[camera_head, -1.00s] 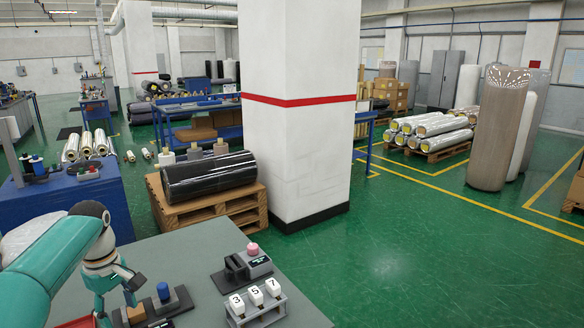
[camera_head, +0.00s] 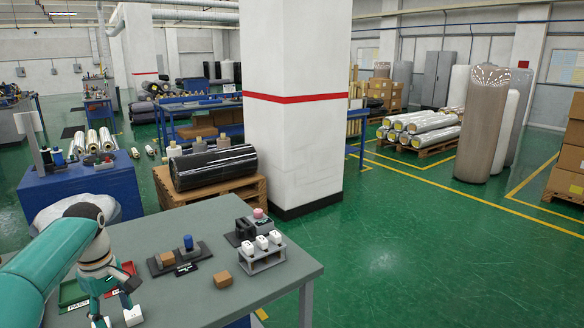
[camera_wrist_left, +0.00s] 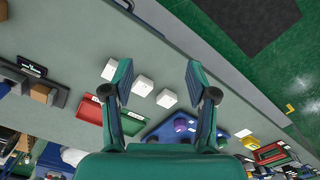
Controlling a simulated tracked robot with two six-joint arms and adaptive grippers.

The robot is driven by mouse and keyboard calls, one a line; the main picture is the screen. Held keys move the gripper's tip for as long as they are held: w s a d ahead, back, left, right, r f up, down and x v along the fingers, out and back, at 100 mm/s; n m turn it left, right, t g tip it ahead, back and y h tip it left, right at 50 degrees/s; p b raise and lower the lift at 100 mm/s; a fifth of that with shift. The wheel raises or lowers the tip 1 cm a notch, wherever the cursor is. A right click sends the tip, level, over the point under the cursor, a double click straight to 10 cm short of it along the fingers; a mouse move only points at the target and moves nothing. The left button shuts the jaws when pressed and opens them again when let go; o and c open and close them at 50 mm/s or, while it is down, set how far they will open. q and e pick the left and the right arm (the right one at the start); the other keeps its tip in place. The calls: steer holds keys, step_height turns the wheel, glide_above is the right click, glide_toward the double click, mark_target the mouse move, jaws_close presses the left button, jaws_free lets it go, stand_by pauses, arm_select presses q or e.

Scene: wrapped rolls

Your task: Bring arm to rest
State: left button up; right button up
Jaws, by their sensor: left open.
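My left gripper (camera_head: 116,306) hangs at the lower left of the head view, over the left part of the grey table (camera_head: 215,220). In the left wrist view its two teal fingers (camera_wrist_left: 154,80) are spread apart, with nothing between their tips. Small white blocks (camera_wrist_left: 143,86) lie on the table below the fingers. A red tray (camera_wrist_left: 88,110) and a green tray (camera_wrist_left: 131,122) lie beside them; the arm partly hides the red tray (camera_head: 127,268) and green tray (camera_head: 72,292) in the head view. My right gripper is not in view.
On the table stand a rack with white numbered caps (camera_head: 263,255), a black holder with a blue knob (camera_head: 188,244) and a loose brown block (camera_head: 222,279). A white pillar (camera_head: 294,140) and a pallet with a black roll (camera_head: 213,167) stand behind.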

arm_select(q)
steer(key=s+d+f+m+g+h, duration=0.1)
steer(key=s+d+f, duration=0.25)
steer(key=f, duration=0.35)
steer(key=s+d+f+m+g, duration=0.25)
steer(key=d+f, duration=0.25)
steer(key=f, duration=0.3)
steer(key=s+d+f+g+h, duration=0.1)
steer(key=s+d+f, duration=0.3)
steer(key=f, duration=0.3)
steer(key=s+d+f+m+t+h, duration=0.1)
steer(key=s+d+f+m+t, duration=0.1)
steer(key=s+d+f+m, duration=0.2)
steer(key=s+d+f+m+t+h, duration=0.1)
steer(key=s+d+f+m+t, duration=0.2)
steer(key=s+d+f, duration=0.5)
steer(key=s+d+m, duration=0.1)
steer(key=s, duration=0.4)
steer(key=shift+d, duration=0.4)
steer(key=shift+f, duration=0.1)
